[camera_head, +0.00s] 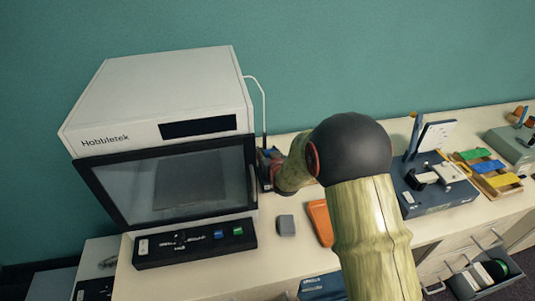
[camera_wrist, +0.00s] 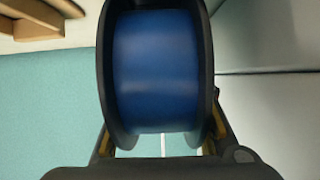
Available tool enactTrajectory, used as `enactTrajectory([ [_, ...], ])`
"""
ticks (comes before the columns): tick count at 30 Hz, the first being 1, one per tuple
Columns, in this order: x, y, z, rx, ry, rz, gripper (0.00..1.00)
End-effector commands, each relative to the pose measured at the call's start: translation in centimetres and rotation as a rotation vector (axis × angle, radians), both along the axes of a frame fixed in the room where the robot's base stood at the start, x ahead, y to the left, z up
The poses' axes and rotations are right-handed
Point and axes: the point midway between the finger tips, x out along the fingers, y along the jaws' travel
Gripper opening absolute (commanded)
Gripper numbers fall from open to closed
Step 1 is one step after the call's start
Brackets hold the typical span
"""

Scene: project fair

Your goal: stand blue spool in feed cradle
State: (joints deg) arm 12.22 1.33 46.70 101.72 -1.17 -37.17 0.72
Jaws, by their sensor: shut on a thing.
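A blue spool (camera_wrist: 155,70) with black flanges fills the middle of the wrist view. My gripper (camera_wrist: 157,142) is shut on it, with a yellow-edged finger showing at each side of the flanges. In the head view my gripper (camera_head: 268,168) is beside the right side of the white printer (camera_head: 160,95), mostly hidden by my arm. A small patch of dark blue shows there, too small to read clearly. I cannot make out the feed cradle in either view; it may be hidden behind my arm or the printer. I cannot tell whether the spool touches anything below it.
The printer has a dark glass door and a black control panel (camera_head: 195,243). A grey block (camera_head: 286,226) and an orange object (camera_head: 320,222) lie in front of my arm. A dark blue machine (camera_head: 437,190) and wooden tray (camera_head: 506,190) stand right. An open drawer (camera_head: 460,287) holds spools.

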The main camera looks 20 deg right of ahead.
Motion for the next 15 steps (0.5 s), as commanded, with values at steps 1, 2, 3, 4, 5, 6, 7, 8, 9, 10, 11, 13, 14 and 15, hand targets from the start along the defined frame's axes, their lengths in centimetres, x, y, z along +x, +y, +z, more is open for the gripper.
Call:
enactTrajectory([
  [1,0.1,0.0,0.3,-0.001,-0.004,0.000,0.01],
  [2,0.1,0.0,0.3,-0.001,-0.004,0.000,0.01],
  [3,0.1,0.0,0.3,-0.001,-0.003,0.000,0.01],
  [4,0.1,0.0,0.2,-0.001,-0.003,0.000,0.01],
  [5,0.1,0.0,0.1,-0.001,-0.003,0.000,0.01],
  [6,0.1,0.0,0.0,-0.001,-0.003,0.000,0.01],
  [7,0.1,0.0,-0.1,-0.001,-0.003,0.000,0.01],
  [8,0.1,0.0,-0.2,-0.001,-0.003,0.000,0.01],
  [9,0.1,0.0,-0.3,-0.001,-0.003,0.000,0.01],
  [10,0.1,0.0,-0.4,-0.001,-0.003,0.000,0.01],
  [11,0.1,0.0,-0.4,-0.001,-0.003,0.000,0.01],
  [13,0.1,0.0,-0.6,-0.001,-0.004,0.000,0.01],
  [14,0.1,0.0,-0.7,-0.001,-0.004,0.000,0.01],
  [15,0.1,0.0,-0.8,-0.001,-0.004,0.000,0.01],
])
